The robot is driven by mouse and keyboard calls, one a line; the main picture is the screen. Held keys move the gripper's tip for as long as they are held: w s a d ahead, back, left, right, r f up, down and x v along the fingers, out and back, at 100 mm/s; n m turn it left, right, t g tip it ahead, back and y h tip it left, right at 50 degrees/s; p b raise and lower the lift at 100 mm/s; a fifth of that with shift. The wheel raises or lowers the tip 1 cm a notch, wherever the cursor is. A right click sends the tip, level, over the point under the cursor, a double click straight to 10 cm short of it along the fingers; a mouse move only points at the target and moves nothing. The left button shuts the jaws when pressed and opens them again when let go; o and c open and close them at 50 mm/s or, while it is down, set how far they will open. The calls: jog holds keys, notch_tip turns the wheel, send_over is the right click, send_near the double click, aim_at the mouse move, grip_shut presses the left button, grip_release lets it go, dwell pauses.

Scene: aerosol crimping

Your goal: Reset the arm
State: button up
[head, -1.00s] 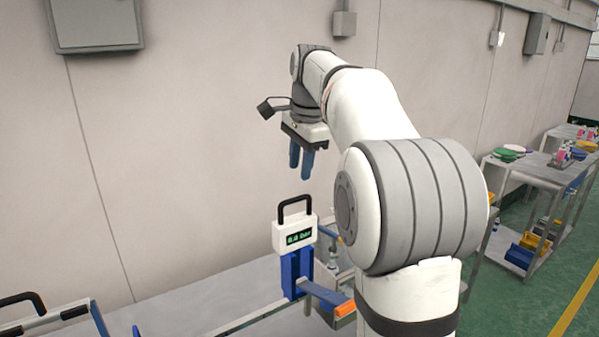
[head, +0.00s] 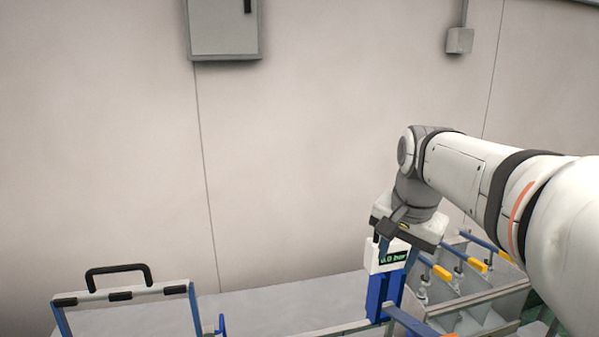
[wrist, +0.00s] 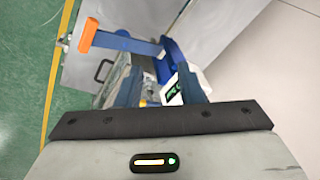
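My gripper (wrist: 159,84) points down, with its two blue fingers apart and nothing visible between them in the wrist view. In the head view my arm reaches in from the right, and the gripper body is just above and partly in front of the white pressure unit (head: 374,256). The unit's green display seems to read 0.0 bar. Its top is hidden behind my gripper. It stands on a blue post (head: 376,296). I cannot tell whether the fingers touch it. In the wrist view a blue lever (wrist: 120,42) with an orange end (wrist: 88,34) crosses beyond the fingers.
A blue-sided frame with a black handle (head: 118,270) stands at the left. Grey bins with yellow clips (head: 477,264) are right of the post. The grey bench (head: 270,306) is clear between. A wall box (head: 222,28) hangs above.

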jog(key=s+a+f+n, duration=0.2)
jog(key=s+f+n, duration=0.5)
jog(key=s+f, duration=0.6)
jog(key=shift+s+a+f+n+t+b, duration=0.15)
jog(key=shift+s+f+n+t+b, duration=0.25)
jog(key=shift+s, duration=0.3)
jog(key=shift+r, duration=0.15)
